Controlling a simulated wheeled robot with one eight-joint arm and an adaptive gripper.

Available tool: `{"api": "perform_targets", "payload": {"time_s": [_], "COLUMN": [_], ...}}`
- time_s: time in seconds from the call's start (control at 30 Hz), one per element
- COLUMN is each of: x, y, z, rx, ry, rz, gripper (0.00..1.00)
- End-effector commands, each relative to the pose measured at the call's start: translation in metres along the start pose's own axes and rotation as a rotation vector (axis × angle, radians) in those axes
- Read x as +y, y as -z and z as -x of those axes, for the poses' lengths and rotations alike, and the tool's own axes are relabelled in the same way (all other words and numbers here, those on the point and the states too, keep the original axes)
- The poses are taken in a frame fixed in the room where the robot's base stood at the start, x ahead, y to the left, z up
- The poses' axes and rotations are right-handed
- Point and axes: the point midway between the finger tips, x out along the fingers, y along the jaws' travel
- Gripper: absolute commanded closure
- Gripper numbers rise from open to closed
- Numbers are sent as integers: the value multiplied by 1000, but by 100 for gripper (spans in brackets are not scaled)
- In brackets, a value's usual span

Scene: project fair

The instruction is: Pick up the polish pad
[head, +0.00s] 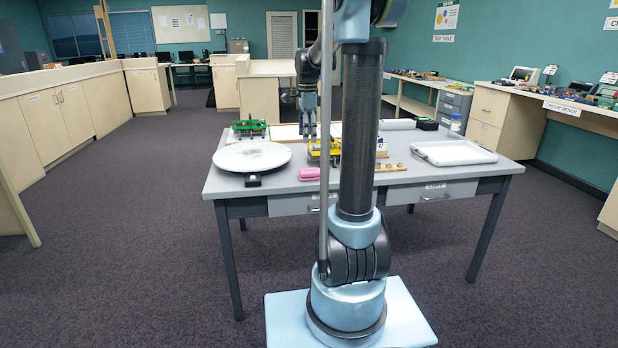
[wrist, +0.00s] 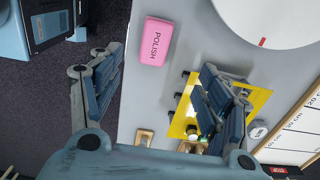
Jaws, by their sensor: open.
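The polish pad (head: 309,174) is a small pink block lying on the grey table near its front edge. In the wrist view the pad (wrist: 154,41) shows the word POLISH on top and nothing covers it. My gripper (head: 308,128) is above the table, pointing down, farther back than the pad in the head view. The pad lies ahead of the fingers, apart from both.
A yellow board (wrist: 215,112) with small parts is under the right finger. A green model (head: 250,128) stands behind. A white tray (head: 453,153) is at the right.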

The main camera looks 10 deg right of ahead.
Motion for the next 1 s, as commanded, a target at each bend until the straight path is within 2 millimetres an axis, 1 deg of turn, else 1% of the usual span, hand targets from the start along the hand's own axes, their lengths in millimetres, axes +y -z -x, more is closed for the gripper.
{"api": "perform_targets", "payload": {"time_s": [0.03, 0.1, 0.4, 0.5, 0.6, 0.83, 1.0], "x": [0, 0, 0, 0, 1, 2, 5], "y": [0, 0, 0, 0, 0, 1, 3], "z": [-10, -22, -71, -85, -94, -106, -127], "rx": [0, 0, 0, 0, 0, 0, 0], "ry": [0, 0, 0, 0, 0, 0, 0], "rz": [0, 1, 2, 2, 2, 2, 2], "gripper": [30, 30, 30, 30, 30, 30, 30]}}
